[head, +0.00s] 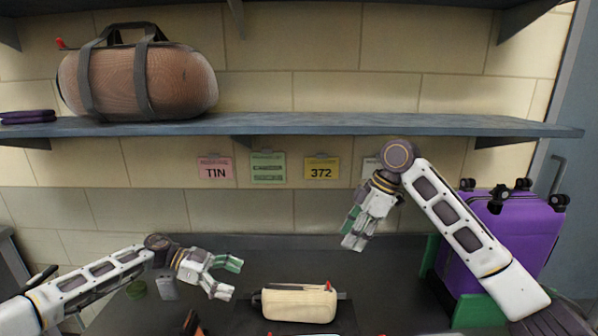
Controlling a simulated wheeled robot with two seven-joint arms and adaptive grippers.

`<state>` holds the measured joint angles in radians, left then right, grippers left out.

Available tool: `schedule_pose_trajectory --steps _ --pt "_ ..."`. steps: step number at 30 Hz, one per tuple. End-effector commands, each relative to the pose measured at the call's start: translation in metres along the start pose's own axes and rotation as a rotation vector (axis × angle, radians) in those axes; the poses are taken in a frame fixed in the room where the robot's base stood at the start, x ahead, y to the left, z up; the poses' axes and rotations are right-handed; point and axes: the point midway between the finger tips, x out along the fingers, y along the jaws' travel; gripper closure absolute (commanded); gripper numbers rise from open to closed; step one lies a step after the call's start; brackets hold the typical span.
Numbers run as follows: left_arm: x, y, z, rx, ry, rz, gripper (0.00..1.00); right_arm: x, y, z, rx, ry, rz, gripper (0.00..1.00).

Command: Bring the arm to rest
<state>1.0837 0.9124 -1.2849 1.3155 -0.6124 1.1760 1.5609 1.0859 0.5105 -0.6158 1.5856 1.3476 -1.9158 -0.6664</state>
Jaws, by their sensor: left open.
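My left gripper (232,278) is at the lower left, its arm coming in from the left edge. Its two fingers are spread, with nothing between them, to the left of and above a cream pouch (299,303). The pouch lies on the dark surface at the bottom middle, apart from the gripper. My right gripper (350,236) hangs in front of the tiled wall, below the shelf, pointing down and left. It is seen side-on, so the gap between its fingers is unclear. I see nothing held in it.
A blue-grey shelf (330,125) spans the wall above my grippers. It carries a brown duffel bag (185,80) and a dark purple folded item (28,117). A purple suitcase (530,235) stands at the right behind my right arm. The dark surface (290,262) is clear behind the pouch.

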Motion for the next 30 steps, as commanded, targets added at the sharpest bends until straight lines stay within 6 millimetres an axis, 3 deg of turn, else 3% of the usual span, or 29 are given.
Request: schedule_pose_trajectory --steps 1,30 --pt "-0.004 0.000 -0.009 0.000 0.000 0.000 0.18 -0.009 0.000 -0.004 0.000 0.000 0.000 0.64" --pt "-0.042 0.002 -0.102 0.000 0.000 0.000 0.18 -0.102 0.000 -0.042 0.000 0.000 0.000 0.64"
